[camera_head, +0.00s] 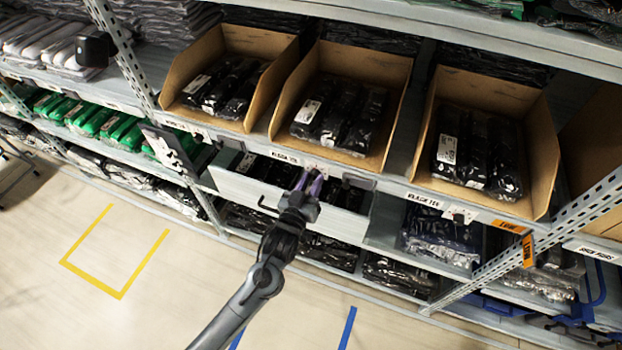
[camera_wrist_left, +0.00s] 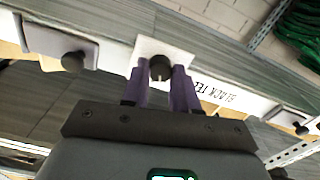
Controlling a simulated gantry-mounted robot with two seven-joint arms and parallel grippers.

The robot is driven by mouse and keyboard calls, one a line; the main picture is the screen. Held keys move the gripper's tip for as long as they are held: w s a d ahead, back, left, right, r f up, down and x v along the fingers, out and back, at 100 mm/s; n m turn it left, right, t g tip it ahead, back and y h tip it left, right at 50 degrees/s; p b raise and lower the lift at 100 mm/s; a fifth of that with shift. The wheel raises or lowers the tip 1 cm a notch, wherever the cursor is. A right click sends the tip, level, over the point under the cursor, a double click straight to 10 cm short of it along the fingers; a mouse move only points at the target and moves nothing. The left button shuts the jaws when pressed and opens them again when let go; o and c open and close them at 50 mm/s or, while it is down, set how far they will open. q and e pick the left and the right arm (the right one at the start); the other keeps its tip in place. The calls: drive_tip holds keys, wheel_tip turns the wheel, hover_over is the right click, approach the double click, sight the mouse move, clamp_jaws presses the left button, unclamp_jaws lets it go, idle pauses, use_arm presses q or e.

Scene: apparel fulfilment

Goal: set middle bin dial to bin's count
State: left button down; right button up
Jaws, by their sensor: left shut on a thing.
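The middle bin (camera_head: 283,84) is an open brown cardboard bin holding three visible black wrapped packs (camera_head: 338,118); the packs may hide others beneath. Below its front, on the shelf edge, is a small dark round dial (camera_wrist_left: 160,69) on a white plate (camera_wrist_left: 146,46), beside a "BLACK TEE" label (camera_wrist_left: 222,93). My left gripper (camera_head: 310,180) reaches up to the shelf edge below the middle bin. In the left wrist view its purple fingers (camera_wrist_left: 162,80) are shut on the dial, one on each side. The gripper mostly covers the dial in the head view. My right gripper is not in view.
Similar bins stand left (camera_head: 192,67) and right (camera_head: 545,150), each with black packs. Other dark knobs (camera_wrist_left: 72,61) sit along the shelf edge. A light-grey drawer (camera_head: 245,190) of black packs stands out below the middle bin. The floor (camera_head: 190,290) is clear in front.

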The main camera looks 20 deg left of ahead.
use_arm(q)
drive_tip(key=n+p, duration=0.1)
drive_tip(key=n, duration=0.2)
drive_tip(key=shift+n+p, duration=0.35)
drive_tip(key=shift+n, duration=0.15)
drive_tip(key=c, duration=0.9)
unclamp_jaws()
drive_tip(key=shift+o, duration=0.2)
